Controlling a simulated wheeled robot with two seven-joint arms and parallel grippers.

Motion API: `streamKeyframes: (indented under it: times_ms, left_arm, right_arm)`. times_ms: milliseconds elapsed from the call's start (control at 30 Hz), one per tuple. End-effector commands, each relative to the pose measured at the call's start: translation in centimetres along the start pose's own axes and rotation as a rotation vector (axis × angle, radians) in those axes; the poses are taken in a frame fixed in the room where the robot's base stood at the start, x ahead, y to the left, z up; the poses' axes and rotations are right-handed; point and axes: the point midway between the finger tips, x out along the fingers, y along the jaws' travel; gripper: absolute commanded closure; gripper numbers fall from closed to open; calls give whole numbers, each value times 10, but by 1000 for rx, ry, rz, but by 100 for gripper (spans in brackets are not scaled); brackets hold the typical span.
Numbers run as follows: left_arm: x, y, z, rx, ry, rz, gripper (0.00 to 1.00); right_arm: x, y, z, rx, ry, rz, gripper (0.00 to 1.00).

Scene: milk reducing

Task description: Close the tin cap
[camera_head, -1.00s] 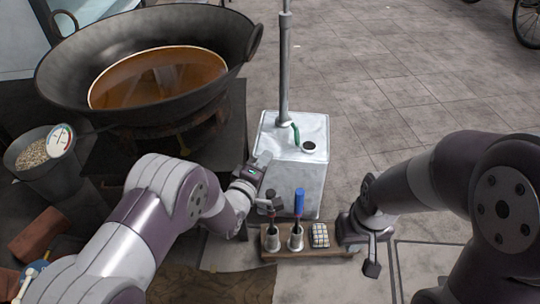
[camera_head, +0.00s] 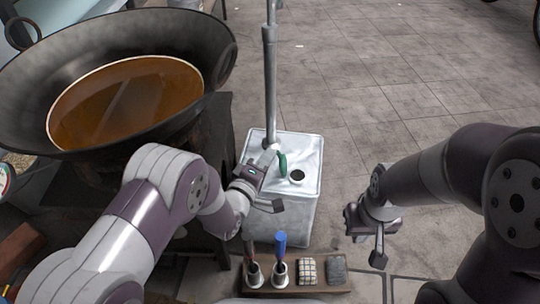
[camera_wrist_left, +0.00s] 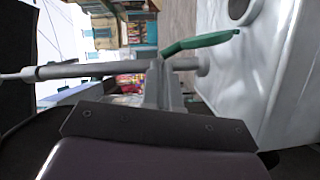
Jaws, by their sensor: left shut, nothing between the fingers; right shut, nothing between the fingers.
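The tin (camera_head: 300,222) is a silvery metal box standing on the pavement. Its green cap (camera_head: 283,164) stands up beside the round dark opening (camera_head: 297,176), which is uncovered. In the left wrist view the cap (camera_wrist_left: 205,42) is a long green piece swung away from the opening. My left gripper (camera_head: 269,155) is shut and empty over the tin's top, left of the cap. In the left wrist view its fingers (camera_wrist_left: 160,84) are close to the cap's end; whether they touch is unclear. My right gripper (camera_head: 353,222) is shut and empty, right of the tin.
A tall grey pipe (camera_head: 270,80) rises behind my left gripper at the tin's top. A large wok (camera_head: 205,95) of brown liquid stands at left. A low wooden rack (camera_head: 292,290) with tools stands in front.

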Motion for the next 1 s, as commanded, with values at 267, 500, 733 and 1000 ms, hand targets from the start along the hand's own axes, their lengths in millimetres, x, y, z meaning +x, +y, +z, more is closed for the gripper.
streamKeyframes:
  times_ms: [267,500,733,1000]
  left_arm:
    - [0,0,0,0,0,0,100]
    - [1,4,2,28,0,-9,100]
    - [2,5,5,63,-1,-21,100]
    - [3,8,8,108,-1,-33,100]
  right_arm:
    - [0,0,0,0,0,0,100]
    - [-6,0,-1,0,0,0,100]
    - [-10,0,-1,0,0,0,100]
    - [-16,0,-2,0,0,0,100]
